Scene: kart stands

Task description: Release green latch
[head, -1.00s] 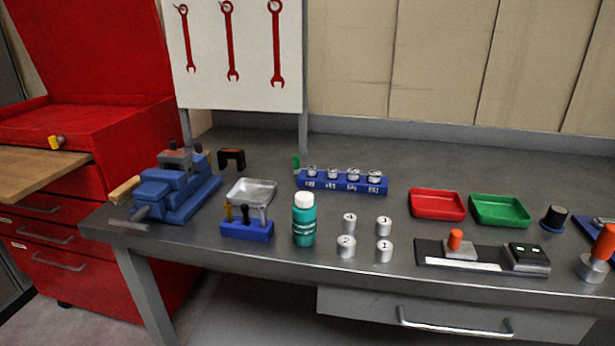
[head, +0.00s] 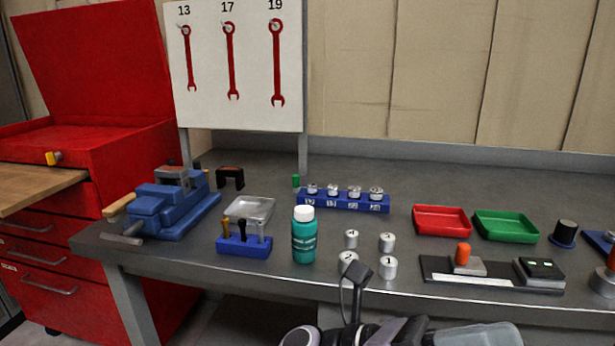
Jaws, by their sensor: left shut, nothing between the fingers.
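A small green upright piece (head: 296,181) stands at the left end of the blue rack (head: 340,204) towards the back of the bench; it is the only latch-like green part I can make out, and its detail is too small to tell. My left gripper (head: 357,272) shows at the bottom centre, dark and narrow, shut and empty. It appears in front of the numbered metal cylinders, partly covering one, well apart from the green piece. My right gripper is not in view.
A teal bottle (head: 304,236) and a blue tool holder (head: 243,246) stand near the front edge. A blue vise (head: 165,208) is at left. Red (head: 441,220) and green (head: 505,226) trays and an orange-knobbed fixture (head: 463,256) are at right. The back right bench is clear.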

